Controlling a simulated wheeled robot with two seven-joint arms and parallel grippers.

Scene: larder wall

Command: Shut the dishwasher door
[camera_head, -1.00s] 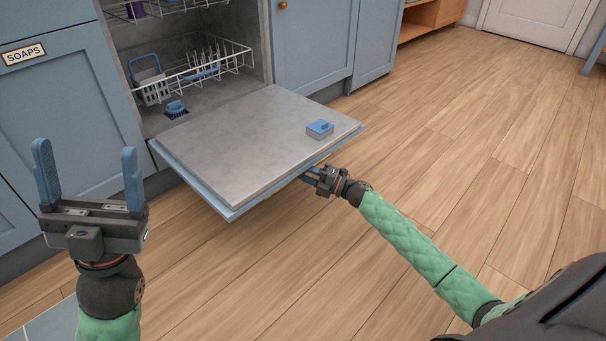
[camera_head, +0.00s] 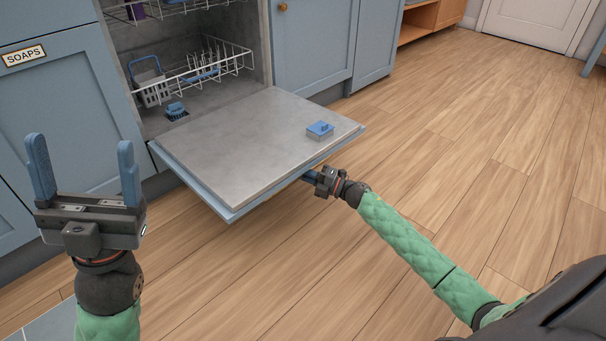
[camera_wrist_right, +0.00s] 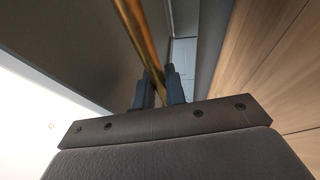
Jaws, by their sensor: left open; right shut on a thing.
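The dishwasher door (camera_head: 250,140) is folded down, nearly flat, with its grey inner face up and a blue front panel below. A small blue-lidded dispenser (camera_head: 320,130) sits on its inner face. My right gripper (camera_head: 312,176) is at the door's outer edge, partly hidden beneath it. In the right wrist view the fingers (camera_wrist_right: 160,88) are shut on a brass bar, the door handle (camera_wrist_right: 143,45), which runs between them. My left gripper (camera_head: 84,175) is open and empty, pointing up, left of the door and apart from it.
The dishwasher interior shows a lower rack (camera_head: 205,72) with a grey cutlery basket (camera_head: 150,85), pushed inside. Blue cabinets flank it, one with a SOAPS label (camera_head: 24,56). The wooden floor (camera_head: 460,150) to the right is clear.

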